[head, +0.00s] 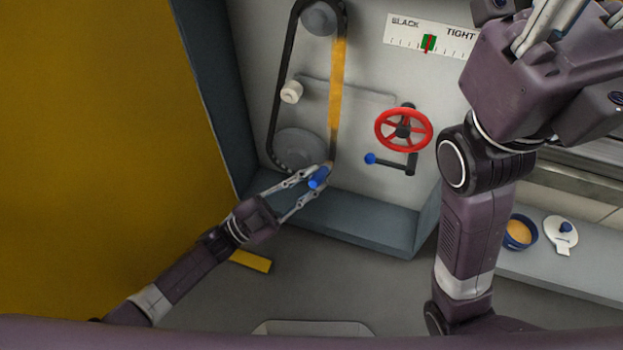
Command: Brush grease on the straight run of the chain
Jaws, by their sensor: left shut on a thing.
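A dark chain (280,75) loops around an upper sprocket (319,18) and a larger lower sprocket (297,146) on a grey panel. Its right straight run carries a yellow-orange band (337,90) from just below the upper sprocket down to near the lower one. My left gripper (309,181) is shut on the blue handle of a brush (318,178) at the lower end of this run. The brush head is small and partly hidden, so contact with the chain cannot be told. My right arm rises at the right; its gripper (540,25) is partly cut off by the top edge.
A red handwheel (403,129) and a crank with a blue knob (370,159) are right of the chain. A blue pot of orange-yellow grease (520,232) and a white lid (561,235) stand on the right ledge. A dark frame surrounds the panel.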

